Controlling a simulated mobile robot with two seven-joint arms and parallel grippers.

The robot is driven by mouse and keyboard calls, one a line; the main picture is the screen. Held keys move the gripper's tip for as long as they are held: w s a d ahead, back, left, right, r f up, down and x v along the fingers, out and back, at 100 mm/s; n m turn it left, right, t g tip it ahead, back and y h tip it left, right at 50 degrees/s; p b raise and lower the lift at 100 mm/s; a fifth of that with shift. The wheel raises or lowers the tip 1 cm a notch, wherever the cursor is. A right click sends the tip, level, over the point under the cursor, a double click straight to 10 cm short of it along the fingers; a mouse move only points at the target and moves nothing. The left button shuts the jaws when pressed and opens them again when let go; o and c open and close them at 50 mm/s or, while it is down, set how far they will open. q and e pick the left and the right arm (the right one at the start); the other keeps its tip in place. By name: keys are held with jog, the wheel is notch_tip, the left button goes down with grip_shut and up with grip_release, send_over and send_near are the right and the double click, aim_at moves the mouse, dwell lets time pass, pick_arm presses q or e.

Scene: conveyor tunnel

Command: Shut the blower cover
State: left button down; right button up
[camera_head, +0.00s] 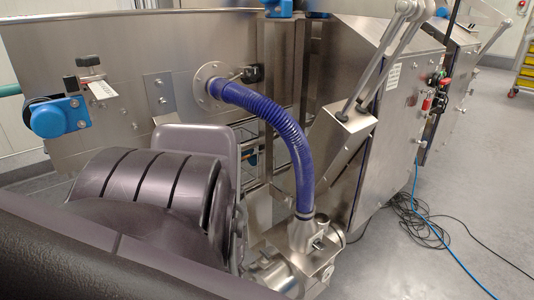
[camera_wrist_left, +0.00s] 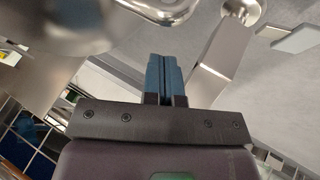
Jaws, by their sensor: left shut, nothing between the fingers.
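The metal blower housing (camera_head: 310,235) sits low in the middle of the head view, with a ribbed blue-purple hose (camera_head: 300,150) rising from it to a round flange on the machine wall. I cannot clearly pick out the blower cover or tell how far open it is. My left arm fills the lower left of the head view and its gripper is hidden there. In the left wrist view my left gripper (camera_wrist_left: 165,75) shows its blue fingers pressed together with nothing between them. Blurred metal surfaces lie beyond the fingertips, and I cannot tell whether they touch. My right gripper is not in view.
A steel machine wall (camera_head: 120,60) with a blue knob (camera_head: 58,117) stands at the left. A steel cabinet (camera_head: 390,140) with lever arms (camera_head: 380,60) stands on the right. Black and blue cables (camera_head: 425,220) lie on the otherwise open grey floor at right.

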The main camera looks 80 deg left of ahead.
pick_arm(q)
jog(key=s+p+v, duration=0.1)
jog(key=p+v, duration=0.3)
jog(key=v, duration=0.6)
jog(key=shift+s+d+p, duration=0.2)
jog(key=shift+p, duration=0.2)
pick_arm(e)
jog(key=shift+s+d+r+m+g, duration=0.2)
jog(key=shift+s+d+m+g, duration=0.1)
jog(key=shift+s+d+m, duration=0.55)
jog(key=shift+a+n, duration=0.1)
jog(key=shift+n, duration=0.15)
